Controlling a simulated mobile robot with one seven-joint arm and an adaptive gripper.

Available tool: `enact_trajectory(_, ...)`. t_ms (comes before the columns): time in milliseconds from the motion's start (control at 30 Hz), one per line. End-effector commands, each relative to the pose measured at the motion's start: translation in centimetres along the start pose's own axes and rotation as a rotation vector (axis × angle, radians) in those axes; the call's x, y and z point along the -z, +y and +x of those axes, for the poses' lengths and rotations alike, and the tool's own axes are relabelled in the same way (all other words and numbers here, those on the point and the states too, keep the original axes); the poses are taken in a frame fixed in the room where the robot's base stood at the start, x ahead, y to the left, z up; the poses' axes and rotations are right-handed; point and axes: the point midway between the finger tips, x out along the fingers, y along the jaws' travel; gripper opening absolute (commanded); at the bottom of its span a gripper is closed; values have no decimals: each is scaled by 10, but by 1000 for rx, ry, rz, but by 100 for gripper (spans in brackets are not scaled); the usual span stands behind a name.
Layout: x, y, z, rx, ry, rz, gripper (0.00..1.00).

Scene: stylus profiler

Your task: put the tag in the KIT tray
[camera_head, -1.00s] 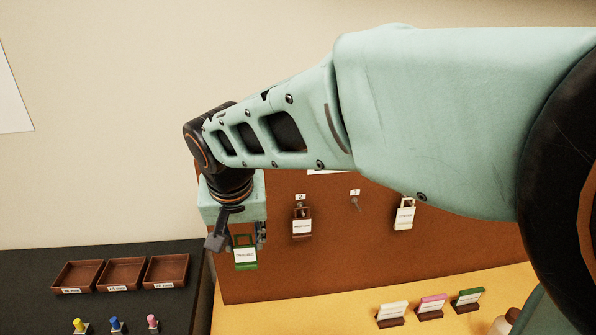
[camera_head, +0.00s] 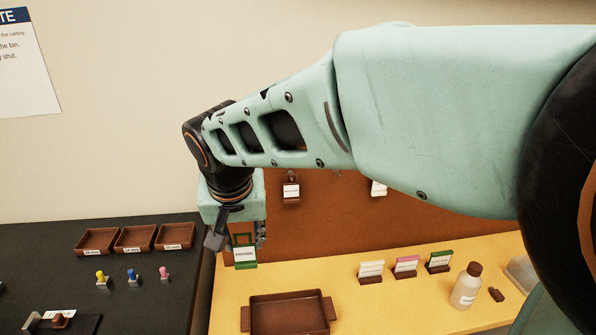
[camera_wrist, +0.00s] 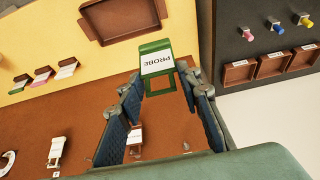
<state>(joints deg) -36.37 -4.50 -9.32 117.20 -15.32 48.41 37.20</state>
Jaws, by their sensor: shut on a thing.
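The tag (camera_head: 245,252) is a green piece with a white label that hangs from my gripper (camera_head: 246,235). In the wrist view the tag (camera_wrist: 157,62) reads PROBE and its green loop lies between my fingertips. My gripper (camera_wrist: 163,84) is shut on the tag and holds it in front of the brown board. A brown tray with handles (camera_head: 290,299) stands on the yellow table, below and right of the tag in the head view. The tray (camera_wrist: 122,38) shows empty inside in the wrist view. I see no KIT lettering on it.
Three small brown bins (camera_head: 135,239) and several coloured pegs (camera_head: 132,275) are on the dark bench at left. Label stands (camera_head: 405,267) and a white bottle (camera_head: 466,287) are right of the tray. The brown board (camera_head: 330,215) holds other hung tags.

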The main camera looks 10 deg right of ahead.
Motion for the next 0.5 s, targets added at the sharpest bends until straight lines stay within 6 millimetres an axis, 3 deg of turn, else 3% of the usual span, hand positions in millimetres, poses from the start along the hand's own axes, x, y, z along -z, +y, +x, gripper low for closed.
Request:
enact_trajectory(67, 1, -1, -3, 5, 6, 0, 0)
enact_trajectory(500, -1, 98, 66, 7, -1, -12, 0)
